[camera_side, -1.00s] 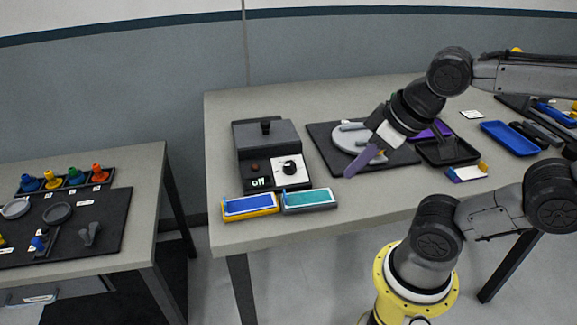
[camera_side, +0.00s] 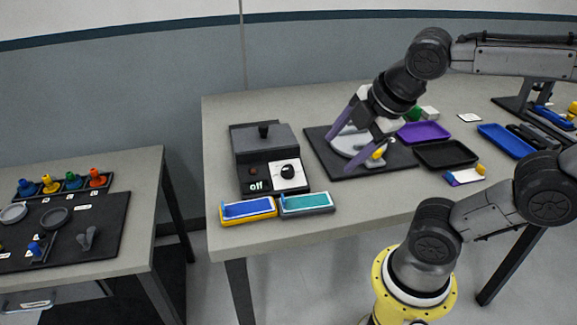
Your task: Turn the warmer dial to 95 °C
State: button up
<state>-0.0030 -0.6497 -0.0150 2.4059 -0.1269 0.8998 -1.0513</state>
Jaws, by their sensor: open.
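The warmer (camera_side: 266,143) is a dark box with a knobbed lid, at the left part of the main table. Its dial (camera_side: 288,171) is a black knob on a white plate on the front face. A small display (camera_side: 256,186) beside the dial reads "off", and a dark red button (camera_side: 253,170) sits above it.
A grey round piece (camera_side: 349,141) lies on the black mat (camera_side: 327,166) under my gripper. Blue (camera_side: 248,209) and teal (camera_side: 306,203) pads lie in front of the warmer. Purple (camera_side: 424,131), black (camera_side: 445,154) and blue (camera_side: 507,138) trays stand to the right.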

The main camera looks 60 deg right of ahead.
jog(key=w+d+n+h, duration=0.1)
jog(key=w+d+n, duration=0.1)
jog(key=w+n, duration=0.65)
jog(key=n+g+h, duration=0.1)
jog(key=n+g, duration=0.2)
jog(key=n, duration=0.3)
send_near(288, 168)
jog(key=shift+t, duration=0.3)
jog(key=x, duration=0.9)
jog(key=shift+s+f, duration=0.1)
jog(key=shift+s, duration=0.15)
grip_shut()
